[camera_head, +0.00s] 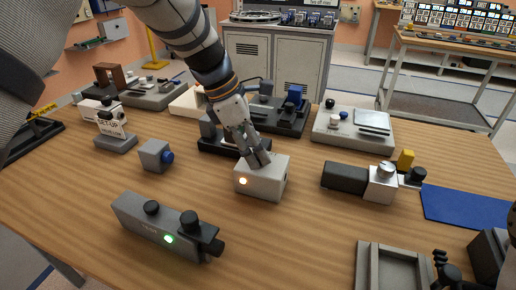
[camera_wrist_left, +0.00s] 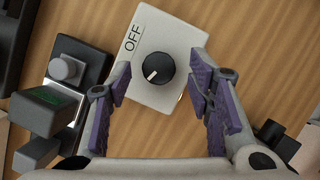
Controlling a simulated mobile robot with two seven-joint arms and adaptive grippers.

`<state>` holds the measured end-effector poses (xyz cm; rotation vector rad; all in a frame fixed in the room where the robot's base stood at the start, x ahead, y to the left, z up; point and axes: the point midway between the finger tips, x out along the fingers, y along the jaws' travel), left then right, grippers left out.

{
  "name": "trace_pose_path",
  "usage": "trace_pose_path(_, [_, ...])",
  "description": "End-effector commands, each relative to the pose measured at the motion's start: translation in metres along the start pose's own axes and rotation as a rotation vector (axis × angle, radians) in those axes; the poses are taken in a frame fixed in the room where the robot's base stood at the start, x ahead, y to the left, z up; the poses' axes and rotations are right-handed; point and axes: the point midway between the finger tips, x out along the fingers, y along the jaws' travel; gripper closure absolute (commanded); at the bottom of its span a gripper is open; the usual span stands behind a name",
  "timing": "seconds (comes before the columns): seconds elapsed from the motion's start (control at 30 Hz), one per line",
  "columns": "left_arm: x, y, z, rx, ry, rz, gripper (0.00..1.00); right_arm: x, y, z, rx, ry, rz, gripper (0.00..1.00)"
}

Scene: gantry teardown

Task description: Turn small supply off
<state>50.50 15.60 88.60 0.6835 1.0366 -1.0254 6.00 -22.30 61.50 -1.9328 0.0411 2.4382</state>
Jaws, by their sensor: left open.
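The small supply (camera_head: 262,182) is a pale box on the wooden table with an orange light lit on its front. In the left wrist view, the top of the small supply (camera_wrist_left: 180,35) carries a black knob (camera_wrist_left: 158,68) and an OFF label (camera_wrist_left: 134,38). The knob's white mark points to the lower left, away from the OFF label. My left gripper (camera_head: 257,158) is over the box. In the wrist view, its purple-padded fingers (camera_wrist_left: 158,88) are apart, with the knob between and slightly beyond them, and nothing is held. The head view hides the knob behind the gripper.
A grey device (camera_head: 165,228) with a green light stands in front. A blue-knobbed block (camera_head: 155,155) is to the left. A black-and-silver unit (camera_head: 358,180) and a blue mat (camera_head: 465,207) are to the right. Several fixtures stand behind.

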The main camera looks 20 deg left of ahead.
Motion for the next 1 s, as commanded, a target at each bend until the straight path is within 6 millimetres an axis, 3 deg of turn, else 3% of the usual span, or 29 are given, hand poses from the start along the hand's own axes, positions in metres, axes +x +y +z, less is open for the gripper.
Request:
trace_pose_path(0.13, [0.0110, 0.0002, 0.0005, 0.000, -0.001, 0.002, 0.53, 0.0009, 0.0000, 0.0005, 0.000, -0.003, 0.000, 1.00])
trace_pose_path(0.37, [0.0114, 0.0003, 0.0008, 0.000, -0.001, 0.003, 0.53, 0.0006, 0.0000, 0.0002, 0.000, -0.002, 0.000, 1.00])
trace_pose_path(0.6, [0.0112, 0.0002, 0.0007, 0.000, -0.001, 0.003, 1.00, 0.0007, 0.0000, 0.0002, 0.000, -0.002, 0.000, 1.00])
trace_pose_path(1.0, [0.0124, 0.0007, 0.0005, 0.064, -0.001, -0.026, 1.00, 0.0021, 0.0000, 0.0012, 0.000, -0.006, 0.000, 1.00])
